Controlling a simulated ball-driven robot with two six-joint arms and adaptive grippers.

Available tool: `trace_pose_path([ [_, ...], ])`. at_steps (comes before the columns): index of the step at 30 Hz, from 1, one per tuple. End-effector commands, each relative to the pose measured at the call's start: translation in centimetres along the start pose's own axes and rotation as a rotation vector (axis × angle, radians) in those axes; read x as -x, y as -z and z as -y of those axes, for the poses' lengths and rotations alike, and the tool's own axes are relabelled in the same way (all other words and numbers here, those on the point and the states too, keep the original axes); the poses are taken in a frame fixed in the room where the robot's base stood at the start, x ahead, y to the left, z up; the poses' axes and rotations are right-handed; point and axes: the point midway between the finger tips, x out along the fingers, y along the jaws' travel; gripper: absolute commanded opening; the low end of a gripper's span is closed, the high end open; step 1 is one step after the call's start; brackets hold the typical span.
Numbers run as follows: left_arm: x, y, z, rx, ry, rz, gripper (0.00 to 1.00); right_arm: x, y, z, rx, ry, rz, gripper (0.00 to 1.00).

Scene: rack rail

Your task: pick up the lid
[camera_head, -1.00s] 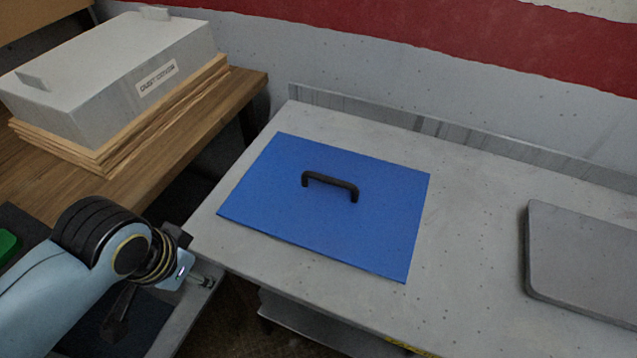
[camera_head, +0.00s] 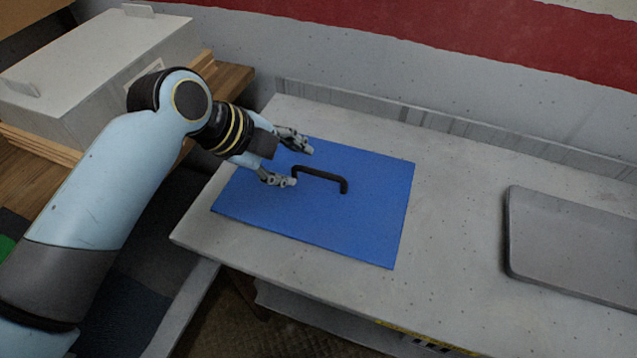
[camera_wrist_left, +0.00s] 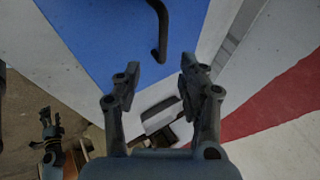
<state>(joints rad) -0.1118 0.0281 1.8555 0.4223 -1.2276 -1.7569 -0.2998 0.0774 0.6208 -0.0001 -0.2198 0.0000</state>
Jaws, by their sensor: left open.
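The lid (camera_head: 340,225) is a flat blue panel lying on the grey table, with a black bar handle (camera_head: 320,175) standing up at its middle. In the left wrist view the blue lid (camera_wrist_left: 110,30) and part of the black handle (camera_wrist_left: 161,30) show beyond the fingers. My left gripper (camera_head: 301,166) is open and empty, above the left part of the lid. Its two fingers point toward the handle's left end and are apart from it. In the left wrist view the open fingertips of the left gripper (camera_wrist_left: 160,65) have a gap between them.
The grey table (camera_head: 455,215) has free room around the lid. A flat grey panel (camera_head: 575,240) lies at its right. A grey box with a label (camera_head: 95,70) stands on a wooden bench at the left. A wall (camera_head: 420,75) runs behind.

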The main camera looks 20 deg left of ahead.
Motion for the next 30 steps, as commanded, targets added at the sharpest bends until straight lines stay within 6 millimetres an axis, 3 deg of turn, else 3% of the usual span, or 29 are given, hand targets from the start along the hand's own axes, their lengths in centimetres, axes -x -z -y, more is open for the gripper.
trace_pose_path([
  [3, -2.1, 0.0, 0.0, 0.003, -0.002, 0.0, 0.41, -0.1, 0.0, 0.0, 0.0, 0.0, 0.001, 0.62],
  [11, -4.4, 0.0, 0.2, 0.003, -0.001, 0.001, 0.41, 0.0, 0.0, -0.2, 0.001, -0.002, 0.001, 0.62],
  [18, -7.9, -0.2, 0.5, 0.004, -0.001, 0.002, 0.41, 0.1, -0.1, -0.3, 0.001, -0.003, 0.002, 0.62],
  [27, -8.6, -0.2, 0.4, 0.002, -0.001, 0.003, 0.41, 0.1, -0.1, -0.3, 0.001, -0.003, 0.001, 0.62],
  [30, -8.6, -0.2, 0.4, 0.003, -0.001, 0.003, 0.29, 0.1, -0.1, -0.3, 0.001, -0.003, 0.001, 0.62],
])
